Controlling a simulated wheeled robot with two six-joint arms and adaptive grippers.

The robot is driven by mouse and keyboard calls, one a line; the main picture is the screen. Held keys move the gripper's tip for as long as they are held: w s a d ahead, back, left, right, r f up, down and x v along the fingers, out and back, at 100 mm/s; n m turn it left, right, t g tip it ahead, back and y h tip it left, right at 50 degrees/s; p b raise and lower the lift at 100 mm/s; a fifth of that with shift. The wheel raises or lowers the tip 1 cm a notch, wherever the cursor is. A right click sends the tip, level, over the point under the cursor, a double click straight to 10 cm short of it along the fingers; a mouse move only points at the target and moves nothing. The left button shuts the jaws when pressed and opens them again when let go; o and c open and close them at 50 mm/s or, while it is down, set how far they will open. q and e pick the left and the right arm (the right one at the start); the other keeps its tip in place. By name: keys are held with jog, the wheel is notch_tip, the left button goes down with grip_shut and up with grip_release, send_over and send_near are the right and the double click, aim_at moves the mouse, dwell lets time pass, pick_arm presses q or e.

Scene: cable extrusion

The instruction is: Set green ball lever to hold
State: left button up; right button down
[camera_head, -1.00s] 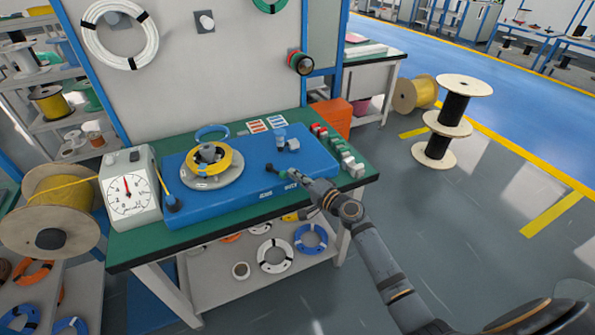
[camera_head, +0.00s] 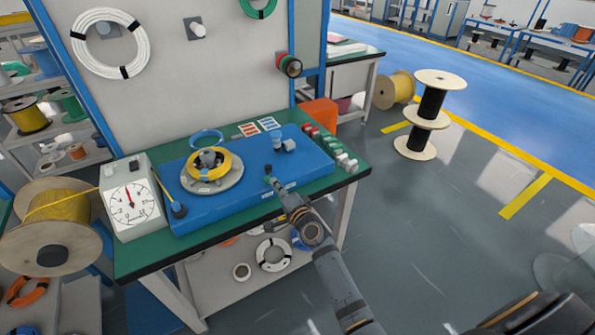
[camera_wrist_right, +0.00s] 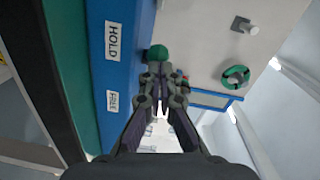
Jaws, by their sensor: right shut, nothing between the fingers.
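The green ball (camera_wrist_right: 157,53) of the lever shows in the right wrist view, close beside the white HOLD label (camera_wrist_right: 113,41) on the blue board (camera_head: 225,207). The FREE label (camera_wrist_right: 112,103) lies further down in that view. In the head view the ball (camera_head: 268,168) is a small dark green spot near the board's front edge. My right gripper (camera_wrist_right: 160,76) is shut and empty, its fingertips right by the ball; I cannot tell whether they touch it. In the head view the right gripper (camera_head: 274,183) comes in from the front. My left gripper is not in view.
A yellow cable coil (camera_head: 208,164) sits on a round disc on the board. A dial gauge box (camera_head: 131,195) stands at the left. Several small blocks (camera_head: 330,147) line the right side of the green bench top (camera_head: 345,180). A grey back panel rises behind.

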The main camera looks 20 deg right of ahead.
jog(key=shift+a, duration=0.3)
dwell(0.5)
jog(key=shift+r, duration=0.1)
